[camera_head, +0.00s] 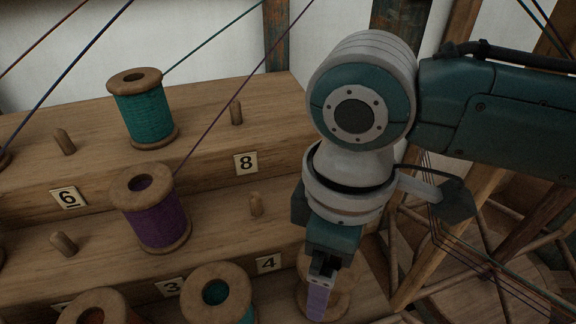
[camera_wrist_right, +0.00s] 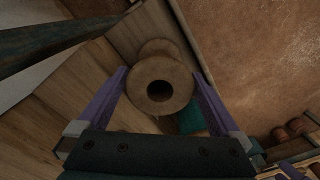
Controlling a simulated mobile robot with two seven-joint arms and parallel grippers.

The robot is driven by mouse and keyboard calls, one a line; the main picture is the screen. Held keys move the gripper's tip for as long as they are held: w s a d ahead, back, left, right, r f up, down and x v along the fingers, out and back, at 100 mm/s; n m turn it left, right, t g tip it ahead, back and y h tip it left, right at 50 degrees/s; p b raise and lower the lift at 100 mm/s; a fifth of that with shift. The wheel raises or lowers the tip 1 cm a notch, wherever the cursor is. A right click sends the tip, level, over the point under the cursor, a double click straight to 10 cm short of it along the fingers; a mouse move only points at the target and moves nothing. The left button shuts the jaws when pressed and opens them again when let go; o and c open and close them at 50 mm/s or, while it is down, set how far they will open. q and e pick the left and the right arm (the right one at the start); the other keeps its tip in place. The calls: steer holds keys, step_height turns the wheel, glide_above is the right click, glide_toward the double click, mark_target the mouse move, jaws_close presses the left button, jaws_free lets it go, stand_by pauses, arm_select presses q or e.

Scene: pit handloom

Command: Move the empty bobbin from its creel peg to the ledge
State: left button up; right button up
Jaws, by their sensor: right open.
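The empty bobbin (camera_head: 346,283) is bare wood and stands at the lower right of the creel in the head view, partly hidden by my right gripper (camera_head: 318,298). In the right wrist view the empty bobbin (camera_wrist_right: 160,108) shows end-on, its round flange and dark centre hole facing the camera. The purple fingers of my right gripper (camera_wrist_right: 160,75) are open, one on each side of the bobbin. I cannot tell whether they touch it. The peg under the bobbin is hidden. I cannot make out which surface is the ledge. My left gripper is not in view.
A teal bobbin (camera_head: 143,112), a purple bobbin (camera_head: 157,220), another teal-wound bobbin (camera_head: 217,296) and an orange-brown one (camera_head: 100,308) stand on the stepped creel. Bare pegs, such as one by label 8 (camera_head: 236,112), stand between them. Threads stretch overhead at the left.

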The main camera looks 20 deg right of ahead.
step_height(320, 180, up, 9)
steer(key=p, duration=0.2)
steer(key=s+a+f+m+t+y, duration=0.2)
steer(key=s+a+m+y, duration=0.1)
steer(key=s+a, duration=0.2)
steer(key=s+d+m+t+h, duration=0.1)
steer(key=s+d+m, duration=0.4)
steer(key=d, duration=0.8)
steer(key=shift+s+f+m+t+h, duration=0.3)
steer(key=shift+s+m+h, duration=0.1)
steer(key=shift+s+h, duration=0.65)
steer(key=shift+s, duration=0.1)
